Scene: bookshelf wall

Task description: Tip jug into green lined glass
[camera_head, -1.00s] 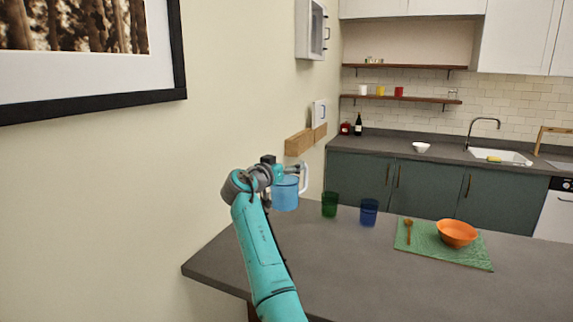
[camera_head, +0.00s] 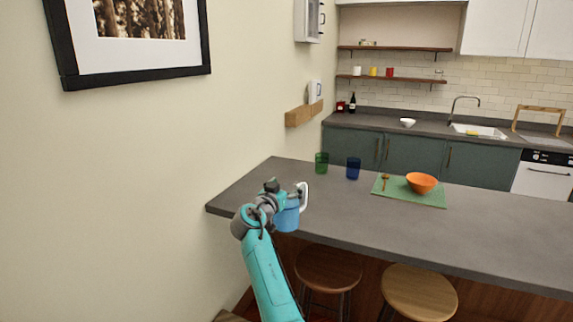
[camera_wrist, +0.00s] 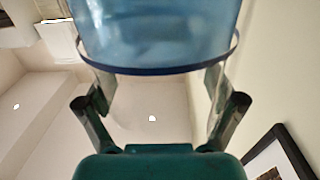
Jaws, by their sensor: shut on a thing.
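My gripper (camera_head: 272,202) is shut on the blue jug (camera_head: 287,218), which has a white handle on its right side. In the wrist view the jug (camera_wrist: 160,30) fills the top middle, between my two fingers (camera_wrist: 160,80). In the head view the jug looks about upright, near the counter's front left edge; I cannot tell its exact height. Its contents are hidden. A green glass (camera_head: 321,163) stands upright on the counter, beyond the jug and to its right. A dark blue glass (camera_head: 353,169) stands to the right of the green one.
The grey counter (camera_head: 400,222) has free room in front of the glasses. An orange bowl (camera_head: 422,183) and a wooden spoon (camera_head: 385,182) rest on a green mat (camera_head: 410,201). Two stools (camera_head: 328,268) stand below the counter's front edge. A wall runs along the left.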

